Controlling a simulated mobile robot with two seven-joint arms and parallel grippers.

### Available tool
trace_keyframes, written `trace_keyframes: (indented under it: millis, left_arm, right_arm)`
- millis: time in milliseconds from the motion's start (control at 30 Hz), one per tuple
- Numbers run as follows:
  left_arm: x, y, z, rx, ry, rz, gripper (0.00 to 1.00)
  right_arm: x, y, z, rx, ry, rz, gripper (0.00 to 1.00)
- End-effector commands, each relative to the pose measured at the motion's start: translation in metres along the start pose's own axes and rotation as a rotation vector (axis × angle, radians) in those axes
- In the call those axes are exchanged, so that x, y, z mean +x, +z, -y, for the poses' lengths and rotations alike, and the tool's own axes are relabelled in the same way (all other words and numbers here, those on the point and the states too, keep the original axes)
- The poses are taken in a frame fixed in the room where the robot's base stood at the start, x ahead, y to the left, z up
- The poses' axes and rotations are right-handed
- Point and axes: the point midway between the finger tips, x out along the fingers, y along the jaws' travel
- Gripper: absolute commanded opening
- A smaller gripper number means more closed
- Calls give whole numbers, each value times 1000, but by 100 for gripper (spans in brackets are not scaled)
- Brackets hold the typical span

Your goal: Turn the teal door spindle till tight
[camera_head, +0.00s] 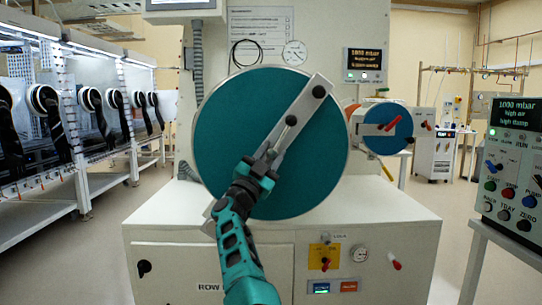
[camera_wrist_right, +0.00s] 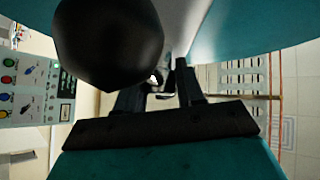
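The round teal door (camera_head: 225,120) faces me in the head view, with a grey bar (camera_head: 312,97) set diagonally across it. A short rod with a rounded end (camera_head: 291,121) shows at the bar, near the door's middle. My right gripper (camera_head: 268,160) is at the lower half of the bar, by the rod's lower end. In the right wrist view a large dark knob (camera_wrist_right: 108,40) covers part of the right gripper (camera_wrist_right: 163,80). My left gripper is out of view.
A white cabinet (camera_head: 400,235) with switches and a gauge stands below the door. A smaller blue door (camera_head: 385,145) is behind at right. A control panel (camera_head: 510,160) stands at the right edge, gloved boxes (camera_head: 60,120) at left. Floor is clear on both sides.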

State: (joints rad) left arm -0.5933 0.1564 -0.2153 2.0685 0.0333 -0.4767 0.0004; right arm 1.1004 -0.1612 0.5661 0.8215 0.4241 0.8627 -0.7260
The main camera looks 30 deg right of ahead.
Motion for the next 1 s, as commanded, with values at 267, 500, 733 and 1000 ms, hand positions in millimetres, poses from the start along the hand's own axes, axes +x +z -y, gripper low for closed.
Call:
trace_keyframes:
  millis: [267, 500, 733, 1000]
  left_arm:
    - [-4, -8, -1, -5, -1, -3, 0]
    - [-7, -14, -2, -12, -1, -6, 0]
    - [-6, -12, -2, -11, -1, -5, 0]
    - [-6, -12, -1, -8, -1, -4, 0]
  right_arm:
    - [-23, 0, 1, -1, -1, 3, 38]
    - [-78, 0, 0, 0, 0, 4, 38]
    - [-117, 1, 0, 0, -1, 2, 38]
    - [-130, 0, 0, 1, 0, 0, 38]
